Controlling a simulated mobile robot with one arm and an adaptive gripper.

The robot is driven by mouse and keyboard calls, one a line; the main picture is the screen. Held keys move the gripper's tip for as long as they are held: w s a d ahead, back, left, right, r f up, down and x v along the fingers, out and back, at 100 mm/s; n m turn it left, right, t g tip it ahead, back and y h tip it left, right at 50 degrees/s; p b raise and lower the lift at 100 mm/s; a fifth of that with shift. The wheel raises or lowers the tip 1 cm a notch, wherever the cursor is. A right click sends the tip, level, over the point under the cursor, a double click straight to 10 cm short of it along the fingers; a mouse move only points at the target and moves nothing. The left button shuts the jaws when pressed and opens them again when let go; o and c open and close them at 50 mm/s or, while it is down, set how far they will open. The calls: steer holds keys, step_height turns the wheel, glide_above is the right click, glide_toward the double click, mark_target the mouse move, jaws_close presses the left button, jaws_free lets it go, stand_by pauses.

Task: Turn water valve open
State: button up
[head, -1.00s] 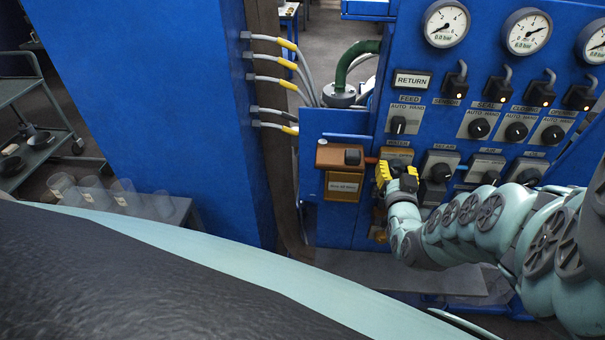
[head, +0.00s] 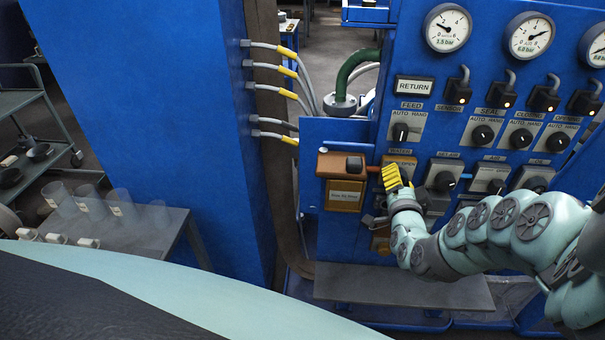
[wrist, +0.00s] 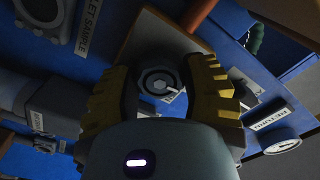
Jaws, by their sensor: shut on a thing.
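The water valve sits on a tan plate (head: 404,162) under the "WATER" label on the blue panel. My gripper (head: 396,178), with yellow ridged fingers, covers most of it in the head view. In the wrist view the fingers (wrist: 160,92) stand on both sides of the round dark valve knob (wrist: 158,80) and are shut on it. The knob's face shows between them. Its lower part and the exact finger contact are hidden by my gripper.
A brown block with a black knob (head: 354,164) is close to the left of my gripper. Selector knobs, such as the feed knob (head: 400,132), sit above and to the right. A grey shelf (head: 400,290) lies below. Clear cups (head: 122,207) stand on a side table.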

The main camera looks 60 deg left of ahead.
steer(key=m+b, duration=0.1)
steer(key=m, duration=0.4)
steer(key=shift+w+d+m+b, duration=0.1)
steer(key=shift+m+b, duration=0.7)
steer(key=shift+m, duration=1.8)
steer(key=o, duration=1.2)
